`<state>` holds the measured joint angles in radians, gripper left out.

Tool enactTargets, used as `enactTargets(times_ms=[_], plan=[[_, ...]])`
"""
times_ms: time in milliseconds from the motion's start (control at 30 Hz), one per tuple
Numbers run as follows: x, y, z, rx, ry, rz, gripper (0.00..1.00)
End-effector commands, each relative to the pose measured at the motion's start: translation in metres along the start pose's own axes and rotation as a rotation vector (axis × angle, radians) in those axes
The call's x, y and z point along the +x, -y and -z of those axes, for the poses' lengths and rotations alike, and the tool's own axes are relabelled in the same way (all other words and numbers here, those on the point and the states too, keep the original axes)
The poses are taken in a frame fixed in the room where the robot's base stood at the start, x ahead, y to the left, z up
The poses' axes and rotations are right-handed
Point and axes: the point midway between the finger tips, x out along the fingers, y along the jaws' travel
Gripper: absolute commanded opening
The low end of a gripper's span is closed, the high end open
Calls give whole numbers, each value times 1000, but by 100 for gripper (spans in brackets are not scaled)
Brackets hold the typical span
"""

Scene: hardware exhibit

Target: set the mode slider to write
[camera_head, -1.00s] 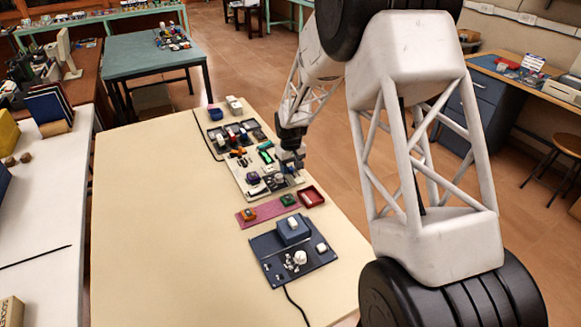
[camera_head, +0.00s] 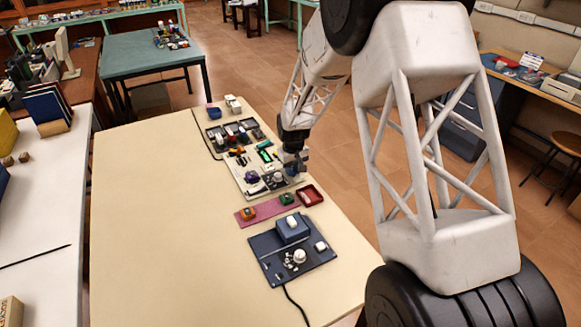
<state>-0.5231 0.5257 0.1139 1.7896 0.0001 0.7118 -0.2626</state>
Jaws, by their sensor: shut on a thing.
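My gripper (camera_head: 294,169) is at the right edge of a light exhibit board (camera_head: 238,177) on the cream table. It is small in the picture, and its jaws are shut on a small part there, which they mostly hide. I cannot make out the mode slider, its write mark or its setting from this view.
A pink strip (camera_head: 268,209) with an orange block (camera_head: 249,213), a red tray (camera_head: 318,198) and a dark blue panel (camera_head: 265,250) lie nearer than the board. The left half of the table (camera_head: 150,220) is clear.

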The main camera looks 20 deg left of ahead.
Motion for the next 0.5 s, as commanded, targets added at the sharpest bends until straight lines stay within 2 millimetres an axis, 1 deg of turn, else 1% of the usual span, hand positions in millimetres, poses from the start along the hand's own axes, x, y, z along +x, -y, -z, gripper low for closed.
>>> enactTargets(times_ms=[100, 367, 400, 467, 500], plan=[[0, 0, -5, 0, 1, 0, 0], [1, 0, -6, 0, 3, 1, 0], [1, 0, -6, 0, 3, 1, 22], [1, 0, -6, 0, 3, 1, 31], [1, 0, -6, 0, 3, 1, 37]])
